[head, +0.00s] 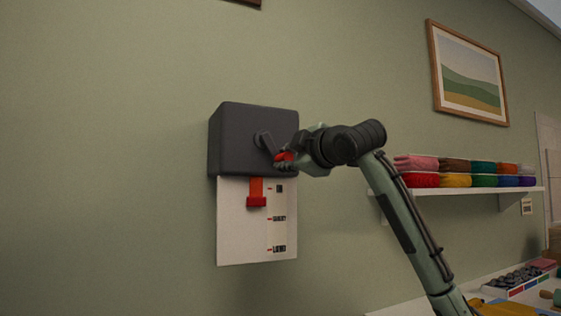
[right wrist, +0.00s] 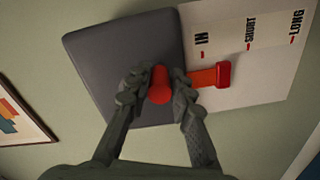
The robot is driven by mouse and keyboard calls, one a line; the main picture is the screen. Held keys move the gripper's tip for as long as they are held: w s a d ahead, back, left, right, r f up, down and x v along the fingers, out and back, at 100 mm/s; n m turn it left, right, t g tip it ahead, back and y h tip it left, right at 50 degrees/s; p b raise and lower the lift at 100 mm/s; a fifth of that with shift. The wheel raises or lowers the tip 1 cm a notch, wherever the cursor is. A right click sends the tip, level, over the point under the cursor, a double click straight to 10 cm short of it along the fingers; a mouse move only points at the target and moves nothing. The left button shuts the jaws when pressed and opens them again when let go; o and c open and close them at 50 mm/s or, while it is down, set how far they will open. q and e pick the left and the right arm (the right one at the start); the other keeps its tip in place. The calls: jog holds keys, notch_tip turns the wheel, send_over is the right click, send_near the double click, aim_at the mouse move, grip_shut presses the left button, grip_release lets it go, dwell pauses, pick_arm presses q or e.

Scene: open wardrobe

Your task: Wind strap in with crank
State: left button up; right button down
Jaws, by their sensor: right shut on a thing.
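A dark grey winder box (head: 240,140) is fixed to the green wall; it fills the upper left of the right wrist view (right wrist: 110,50). Its crank arm (head: 264,142) points down and right to a red knob (head: 284,156). My right gripper (head: 283,162) is shut on the red knob (right wrist: 159,84), with a finger on either side. A red strap (head: 256,187) hangs a short way below the box, ending in a wider red tab (head: 256,202). Behind it, a white board (head: 232,235) bears marks; the wrist view reads IN, SHORT and LONG. The tab hangs between the top and middle marks.
A wall shelf (head: 530,189) with folded coloured textiles stands to the right, behind my right arm. A framed landscape picture (head: 468,80) hangs above it. A tray (head: 515,288) of dark items sits at the lower right. The wall left of the box is clear.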

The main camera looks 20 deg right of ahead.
notch_tip(320, 180, up, 10)
jog(key=n, duration=2.2)
jog(key=shift+f+n, duration=0.15)
jog(key=shift+n, duration=0.25)
jog(key=shift+a+r+n, duration=0.1)
jog(key=shift+a+n, duration=0.45)
jog(key=shift+n, duration=0.6)
jog(key=shift+a+r+n, duration=0.1)
jog(key=shift+a+n, duration=0.45)
jog(key=shift+n, duration=0.55)
jog(key=shift+a+r+n, duration=0.1)
jog(key=shift+a+n, duration=0.45)
jog(key=shift+n, duration=0.6)
jog(key=c, duration=1.3)
grip_release()
jog(key=s, duration=1.2)
jog(key=shift+s+d, duration=0.1)
jog(key=shift+d, duration=0.1)
